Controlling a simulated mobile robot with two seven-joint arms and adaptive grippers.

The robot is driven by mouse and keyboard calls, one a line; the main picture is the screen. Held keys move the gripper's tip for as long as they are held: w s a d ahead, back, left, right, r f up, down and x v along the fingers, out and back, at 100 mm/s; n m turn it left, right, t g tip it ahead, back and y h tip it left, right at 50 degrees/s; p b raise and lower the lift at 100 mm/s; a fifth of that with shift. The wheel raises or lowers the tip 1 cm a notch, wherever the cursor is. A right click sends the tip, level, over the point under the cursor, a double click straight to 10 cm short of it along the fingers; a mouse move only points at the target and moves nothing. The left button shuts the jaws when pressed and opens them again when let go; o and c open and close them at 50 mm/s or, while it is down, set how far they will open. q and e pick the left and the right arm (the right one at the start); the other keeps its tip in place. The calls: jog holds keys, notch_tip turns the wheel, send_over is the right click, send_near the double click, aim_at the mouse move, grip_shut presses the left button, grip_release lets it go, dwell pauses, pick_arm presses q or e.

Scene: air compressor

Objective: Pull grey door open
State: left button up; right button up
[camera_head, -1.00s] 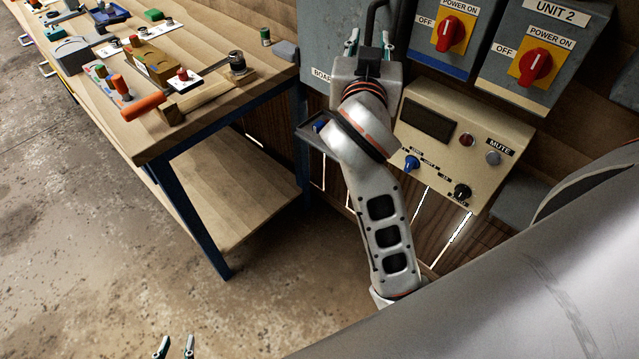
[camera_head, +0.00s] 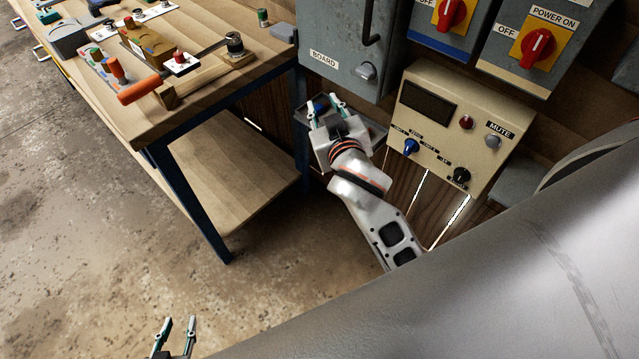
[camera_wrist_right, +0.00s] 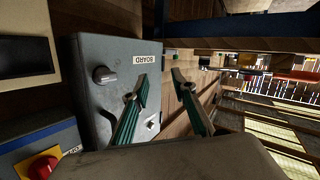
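The grey door (camera_head: 335,40), labelled BOARD, is on a wall cabinet at the top centre of the head view. It looks shut. It has a black bar handle (camera_head: 371,22) and a grey knob (camera_head: 366,71). In the right wrist view the grey door (camera_wrist_right: 120,68) is left of and behind the fingers, with its knob (camera_wrist_right: 104,75). My right gripper (camera_head: 319,102) is open and empty, below the door's lower edge and apart from the handle; its fingers show spread in the wrist view (camera_wrist_right: 160,78). My left gripper (camera_head: 178,322) is open at the bottom edge.
A wooden workbench (camera_head: 215,90) with several small parts is on the left. A beige control panel (camera_head: 450,125) with a MUTE label and two grey switch boxes with red knobs (camera_head: 537,45) are on the right. A small shelf (camera_head: 377,130) is beside my right gripper. Bare floor lies below.

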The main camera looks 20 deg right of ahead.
jog(key=s+a+f+n+g+y, duration=0.1)
jog(key=s+a+f+y, duration=0.1)
jog(key=f, duration=0.6)
jog(key=s+a+f+n+g+y, duration=0.1)
jog(key=s+a+f+n+y, duration=0.1)
jog(key=s+f, duration=0.3)
notch_tip(320, 180, down, 4)
jog(key=shift+a+r, duration=0.1)
jog(key=shift+a, duration=0.15)
jog(key=shift+s, duration=0.1)
